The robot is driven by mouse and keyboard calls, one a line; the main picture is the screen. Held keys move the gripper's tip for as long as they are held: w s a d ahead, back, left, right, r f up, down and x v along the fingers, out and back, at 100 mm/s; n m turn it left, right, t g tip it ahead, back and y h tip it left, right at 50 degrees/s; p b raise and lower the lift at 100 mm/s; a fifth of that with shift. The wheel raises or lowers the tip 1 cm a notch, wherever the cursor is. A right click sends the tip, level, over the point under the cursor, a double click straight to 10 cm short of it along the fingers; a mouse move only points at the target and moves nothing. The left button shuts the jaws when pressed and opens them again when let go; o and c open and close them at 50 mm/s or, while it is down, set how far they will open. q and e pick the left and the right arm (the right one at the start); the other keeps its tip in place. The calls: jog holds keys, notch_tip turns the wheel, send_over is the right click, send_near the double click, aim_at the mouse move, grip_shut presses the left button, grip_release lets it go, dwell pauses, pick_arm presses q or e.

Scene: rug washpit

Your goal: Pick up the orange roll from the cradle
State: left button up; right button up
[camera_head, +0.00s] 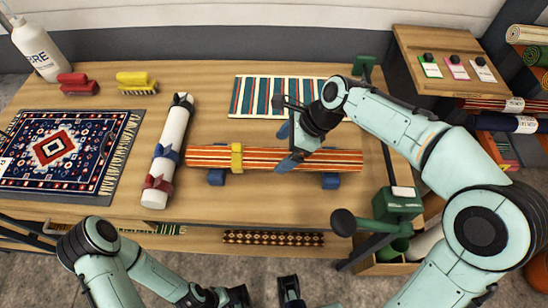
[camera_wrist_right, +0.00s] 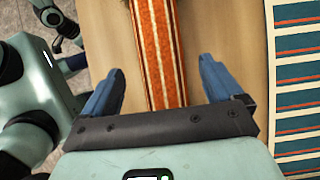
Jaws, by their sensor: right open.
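The orange roll (camera_head: 325,160), striped with white and dark lines, lies level across two blue cradle supports (camera_head: 216,177) on the wooden table. A yellow band (camera_head: 237,158) wraps it left of its middle. My right gripper (camera_head: 284,146) is open over the roll, right of the band. In the right wrist view the roll (camera_wrist_right: 160,45) runs between the two blue fingers (camera_wrist_right: 162,68), with a gap on each side. The roll hides part of the cradle.
A white roll (camera_head: 172,135) with blue and red bands lies left of the orange roll. A striped rug (camera_head: 262,97) lies flat behind it. A patterned rug (camera_head: 60,150), brushes (camera_head: 135,80) and a bottle (camera_head: 38,50) are left. A green device (camera_head: 397,205) stands front right.

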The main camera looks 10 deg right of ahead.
aim_at(279, 152)
jog(key=b+x, duration=0.1)
jog(key=x, duration=0.4)
jog(key=shift+f, duration=0.15)
jog(key=shift+w, duration=0.1)
jog(key=c, duration=1.4)
